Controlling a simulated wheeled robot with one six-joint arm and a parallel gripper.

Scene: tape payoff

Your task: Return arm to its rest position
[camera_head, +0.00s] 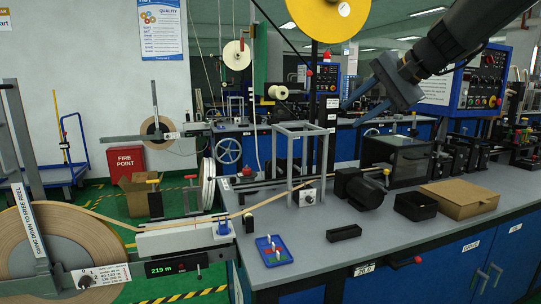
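My arm reaches in from the top right corner. My gripper (350,115) is raised above the workbench, pointing down and to the left. Its two blue-grey fingers stand apart with nothing visible between them. It is clear of the bench top and in front of the blue control panel in this view. The fingers are small and dark here, so fine detail is hard to see.
A grey workbench (350,228) carries a grey frame (277,165), a black motor (360,188), a dark box (397,160) and a cardboard box (459,198). A yellow reel (328,14) stands left of my gripper. A large tape reel (30,245) is at lower left.

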